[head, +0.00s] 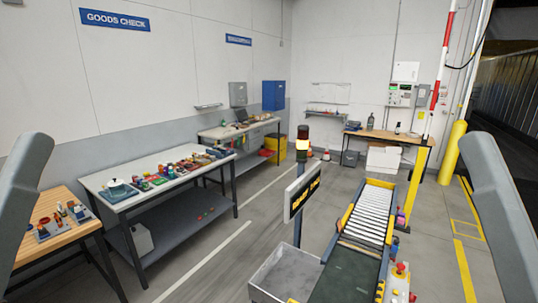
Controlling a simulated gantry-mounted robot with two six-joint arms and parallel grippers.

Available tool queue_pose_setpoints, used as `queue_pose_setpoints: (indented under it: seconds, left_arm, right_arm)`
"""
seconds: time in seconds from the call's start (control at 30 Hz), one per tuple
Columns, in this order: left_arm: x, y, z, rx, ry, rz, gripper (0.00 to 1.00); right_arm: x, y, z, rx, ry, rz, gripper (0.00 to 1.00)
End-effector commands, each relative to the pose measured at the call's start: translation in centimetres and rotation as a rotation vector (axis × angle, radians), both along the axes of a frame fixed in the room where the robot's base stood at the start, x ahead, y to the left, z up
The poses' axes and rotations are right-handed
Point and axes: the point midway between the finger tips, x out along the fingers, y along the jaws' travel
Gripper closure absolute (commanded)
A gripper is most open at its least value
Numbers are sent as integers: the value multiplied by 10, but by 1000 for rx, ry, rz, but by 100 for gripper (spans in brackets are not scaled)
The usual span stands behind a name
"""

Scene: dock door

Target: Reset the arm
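My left arm comes in at the left edge of the head view and my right arm at the right edge. Only grey arm links show. Neither gripper is in the picture, so I cannot see their fingers or anything they may hold.
A wooden table (92,232) and a white-topped table (110,176) with several small items stand at left. A conveyor (366,222) with a sign (302,188) and a grey metal bin (283,273) stands at centre right. A yellow bollard (452,152) stands at right. Floor between is clear.

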Motion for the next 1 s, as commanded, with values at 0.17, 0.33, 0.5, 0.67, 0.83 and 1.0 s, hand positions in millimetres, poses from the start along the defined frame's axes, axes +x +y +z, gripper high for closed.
queue_pose_setpoints:
  seconds: [0.17,0.33,0.5,0.67,0.83,1.0]
  left_arm:
    - [0,0,115,0,0,0,50]
    - [0,0,163,0,0,0,50]
    - [0,0,171,0,1,0,50]
    - [0,0,167,0,1,0,50]
    - [0,0,167,0,1,0,50]
    - [0,0,167,0,1,0,50]
  right_arm:
    - [0,0,114,1,0,-1,3]
    - [0,0,163,1,1,-1,3]
    - [0,0,171,1,1,-1,3]
    - [0,-1,167,1,1,-1,3]
    - [0,-1,168,1,0,-1,3]
    - [0,-1,168,1,0,-1,3]
